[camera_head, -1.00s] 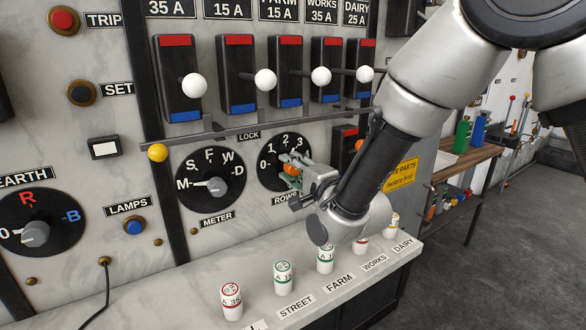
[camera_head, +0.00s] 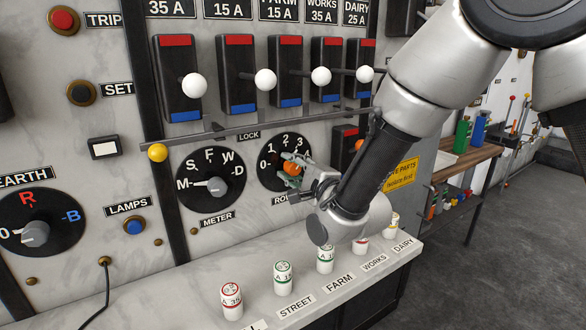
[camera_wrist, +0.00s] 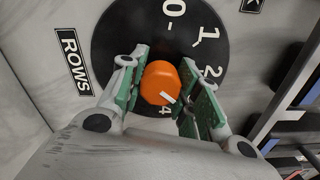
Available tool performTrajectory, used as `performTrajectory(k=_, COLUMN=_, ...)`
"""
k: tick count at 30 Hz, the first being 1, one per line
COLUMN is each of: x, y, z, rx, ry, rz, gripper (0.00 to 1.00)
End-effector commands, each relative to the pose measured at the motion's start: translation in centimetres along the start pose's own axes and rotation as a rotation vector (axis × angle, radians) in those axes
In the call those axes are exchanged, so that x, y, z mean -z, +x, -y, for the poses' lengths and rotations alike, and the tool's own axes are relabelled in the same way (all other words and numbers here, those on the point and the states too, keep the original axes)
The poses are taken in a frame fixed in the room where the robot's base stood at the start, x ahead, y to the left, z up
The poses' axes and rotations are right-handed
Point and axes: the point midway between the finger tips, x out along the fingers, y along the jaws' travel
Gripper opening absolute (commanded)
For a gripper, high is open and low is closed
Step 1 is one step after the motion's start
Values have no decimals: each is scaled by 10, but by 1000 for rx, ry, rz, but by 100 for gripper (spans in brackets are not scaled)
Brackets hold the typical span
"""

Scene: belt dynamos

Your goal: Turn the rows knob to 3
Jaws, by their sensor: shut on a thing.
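The rows knob (camera_wrist: 158,82) is orange with a white pointer line, on a round black dial (camera_wrist: 115,45) in the wrist view. My gripper (camera_wrist: 163,88) is shut on it, one green-padded finger on each side. The pointer line slants to the lower right, between the 2 and the 4. The right finger hides the 3, so I cannot tell how exactly the pointer meets it. In the head view the knob (camera_head: 292,163) shows at the end of my gripper (camera_head: 291,174), with 0 to 3 readable around it.
Left of the rows dial is the meter dial (camera_head: 212,184). A lock bar (camera_head: 225,134) and white-balled levers (camera_head: 265,79) sit above. A ledge with several small white cylinders (camera_head: 283,277) stands below. A yellow sign (camera_head: 401,174) is to the right.

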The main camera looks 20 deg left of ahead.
Motion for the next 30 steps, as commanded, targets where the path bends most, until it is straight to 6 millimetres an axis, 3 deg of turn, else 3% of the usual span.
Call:
performTrajectory(k=1, x=1, y=0, z=0, rx=0, ry=0, rz=-2, gripper=34)
performTrajectory(k=5, x=1, y=0, z=0, rx=0, ry=0, rz=-2, gripper=54)
performTrajectory(k=17, x=0, y=-8, z=0, rx=-1, ry=-1, rz=0, gripper=54)
performTrajectory(k=30, x=0, y=-97, z=0, rx=-2, ry=-1, rz=0, gripper=54)
